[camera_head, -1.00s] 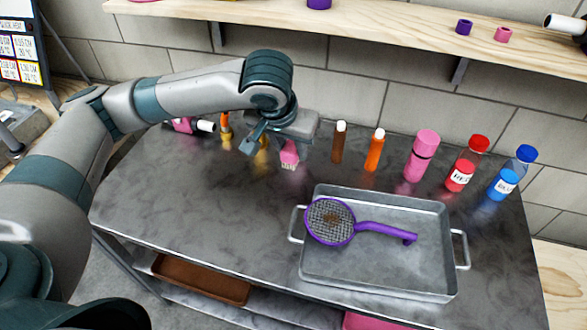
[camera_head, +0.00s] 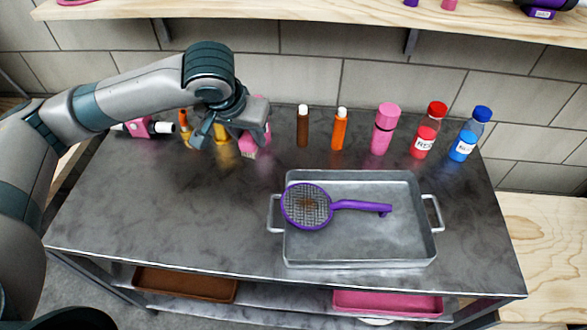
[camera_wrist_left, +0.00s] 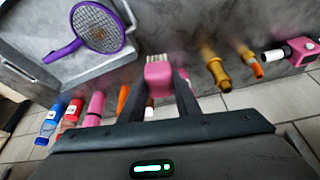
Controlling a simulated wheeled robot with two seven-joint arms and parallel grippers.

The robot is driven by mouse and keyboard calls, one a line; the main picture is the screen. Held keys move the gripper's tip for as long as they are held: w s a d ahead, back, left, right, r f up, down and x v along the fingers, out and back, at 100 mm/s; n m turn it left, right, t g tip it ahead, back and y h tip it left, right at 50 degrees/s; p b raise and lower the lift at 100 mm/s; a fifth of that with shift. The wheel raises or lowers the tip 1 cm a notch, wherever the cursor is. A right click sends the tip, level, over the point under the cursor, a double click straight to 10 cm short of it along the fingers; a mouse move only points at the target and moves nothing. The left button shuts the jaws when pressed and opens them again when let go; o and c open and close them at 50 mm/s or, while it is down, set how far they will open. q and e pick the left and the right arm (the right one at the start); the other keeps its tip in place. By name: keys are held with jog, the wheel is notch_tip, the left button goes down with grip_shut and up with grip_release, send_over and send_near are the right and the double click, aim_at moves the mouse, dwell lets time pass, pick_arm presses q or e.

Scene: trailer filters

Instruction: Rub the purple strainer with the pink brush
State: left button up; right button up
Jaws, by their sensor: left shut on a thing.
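The purple strainer (camera_head: 321,207) lies in a grey metal tray (camera_head: 370,247), its round mesh at the left and its handle pointing right. A brown stain marks the mesh. The strainer also shows at the top left of the left wrist view (camera_wrist_left: 97,30). My left gripper (camera_head: 252,132) is shut on the pink brush (camera_head: 249,151) behind and left of the tray, apart from the strainer. In the left wrist view the brush (camera_wrist_left: 158,75) sits between the fingers (camera_wrist_left: 165,98), its pale bristles pointing away from the gripper. My right gripper is out of view.
Behind the tray stand a brown bottle (camera_head: 303,127), an orange bottle (camera_head: 340,130), a pink bottle (camera_head: 384,130), a red bottle (camera_head: 426,131) and a blue bottle (camera_head: 469,134). Yellow (camera_head: 222,142) and pink items stand at the back left. The table's left front is clear.

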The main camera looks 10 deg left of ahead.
pick_arm(q)
jog(key=s+d+f+m+g+h+p, duration=0.2)
jog(key=d+m+p, duration=0.3)
jog(key=m+p, duration=0.2)
jog(key=s+d+f+m+g+h+p, duration=0.2)
jog(key=d+m+p, duration=0.3)
jog(key=m+p, duration=0.3)
jog(key=shift+d+f+m, duration=0.3)
jog(key=shift+f+m, duration=0.1)
jog(key=shift+f, duration=0.3)
